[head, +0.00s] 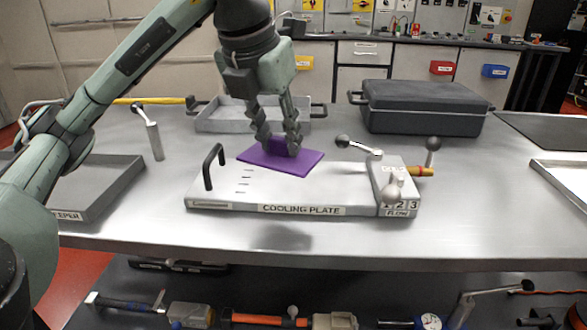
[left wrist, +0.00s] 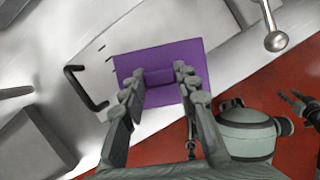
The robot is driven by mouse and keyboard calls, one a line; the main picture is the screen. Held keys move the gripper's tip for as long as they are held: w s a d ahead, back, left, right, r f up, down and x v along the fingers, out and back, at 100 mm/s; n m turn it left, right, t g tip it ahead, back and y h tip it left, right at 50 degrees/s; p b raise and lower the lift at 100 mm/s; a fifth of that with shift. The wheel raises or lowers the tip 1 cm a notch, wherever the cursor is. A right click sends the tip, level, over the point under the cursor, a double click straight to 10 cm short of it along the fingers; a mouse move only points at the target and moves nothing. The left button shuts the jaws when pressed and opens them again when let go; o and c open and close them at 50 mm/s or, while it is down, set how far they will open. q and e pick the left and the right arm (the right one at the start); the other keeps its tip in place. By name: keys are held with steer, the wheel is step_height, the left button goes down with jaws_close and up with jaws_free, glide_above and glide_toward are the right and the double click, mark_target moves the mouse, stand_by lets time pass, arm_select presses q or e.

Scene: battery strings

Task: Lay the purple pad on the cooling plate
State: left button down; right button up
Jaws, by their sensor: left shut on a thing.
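My left gripper (head: 278,145) is shut on the purple pad (head: 310,160), gripping a raised part in its middle. The pad is a flat purple sheet, roughly level, over the back middle of the cooling plate (head: 270,195). I cannot tell whether it touches the plate. The plate is pale, with a label on its front edge and a black handle at its left. In the left wrist view, the pad (left wrist: 160,58) lies between and beyond the fingers, over the pale plate (left wrist: 110,40). What looks like my right gripper (left wrist: 298,104) shows small at the right edge.
A lever block (head: 395,180) with ball knobs stands at the plate's right end. A shallow grey tray (head: 225,122) is behind, a dark lidded case (head: 420,105) at back right, and a grey tray (head: 105,185) at left. The table front is clear.

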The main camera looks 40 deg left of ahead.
arm_select(q)
steer(key=w+f, duration=0.1)
steer(key=w+a+f, duration=0.1)
steer(key=w, duration=0.1)
steer(key=w+f, duration=0.1)
steer(key=w, duration=0.1)
steer(key=shift+a, duration=0.3)
steer(key=shift+w+a+f, duration=0.15)
steer(key=shift+w+f, duration=0.2)
steer(key=shift+w, duration=0.05)
steer(key=shift+f, duration=1.95)
arm_select(e)
steer(key=shift+r, duration=1.05)
arm_select(q)
steer(key=shift+f+b, duration=0.1)
steer(key=shift+b, duration=0.2)
steer(key=c, duration=1.1)
jaws_free()
steer(key=shift+c, duration=0.2)
arm_select(e)
steer(key=shift+s+r, duration=0.15)
steer(key=shift+s, duration=0.05)
